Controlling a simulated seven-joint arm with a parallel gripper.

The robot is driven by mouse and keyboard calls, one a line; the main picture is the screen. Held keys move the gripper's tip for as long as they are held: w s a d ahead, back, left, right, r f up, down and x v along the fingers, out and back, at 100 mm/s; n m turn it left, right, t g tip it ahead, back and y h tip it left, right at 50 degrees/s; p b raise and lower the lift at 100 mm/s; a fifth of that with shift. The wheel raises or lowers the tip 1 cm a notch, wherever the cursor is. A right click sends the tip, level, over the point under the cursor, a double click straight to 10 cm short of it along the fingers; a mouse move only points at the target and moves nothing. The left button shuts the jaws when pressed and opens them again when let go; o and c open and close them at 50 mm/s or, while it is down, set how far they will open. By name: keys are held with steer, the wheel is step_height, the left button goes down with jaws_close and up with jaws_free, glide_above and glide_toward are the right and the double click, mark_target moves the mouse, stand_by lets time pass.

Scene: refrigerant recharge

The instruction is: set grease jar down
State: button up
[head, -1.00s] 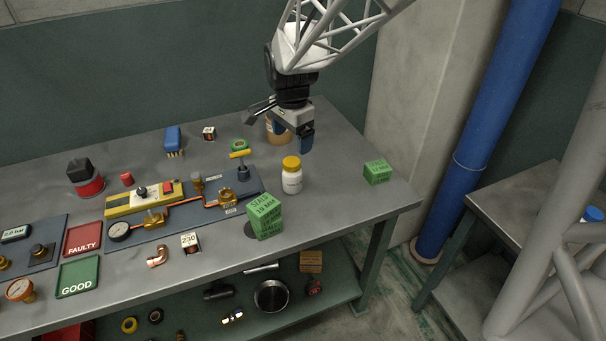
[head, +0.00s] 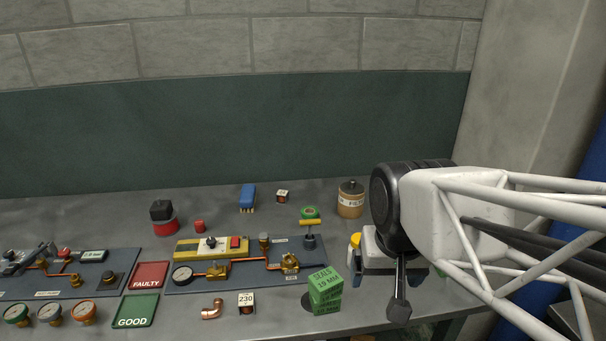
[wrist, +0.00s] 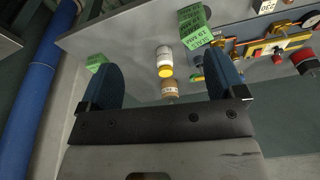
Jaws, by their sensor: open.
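A tan jar with a dark lid (head: 350,199) stands upright at the back right of the bench. Its label is too small to read, and I take it for the grease jar. The jar also shows in the wrist view (wrist: 169,88), beyond the gap between my fingers and touched by neither. My gripper (wrist: 160,68) is open and empty, one dark blue finger on each side of the picture. In the head view my arm covers most of the gripper, to the right of the jar and nearer the camera.
A white bottle with a yellow cap (wrist: 164,58) stands near the jar; my gripper mostly hides it in the head view. A green seals box (head: 325,290) stands at the front edge.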

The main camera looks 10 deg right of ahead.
steer(key=shift+s+a+f+n, duration=0.15)
steer(key=shift+s+n, duration=0.55)
steer(key=shift+s, duration=0.55)
stand_by(0.5)
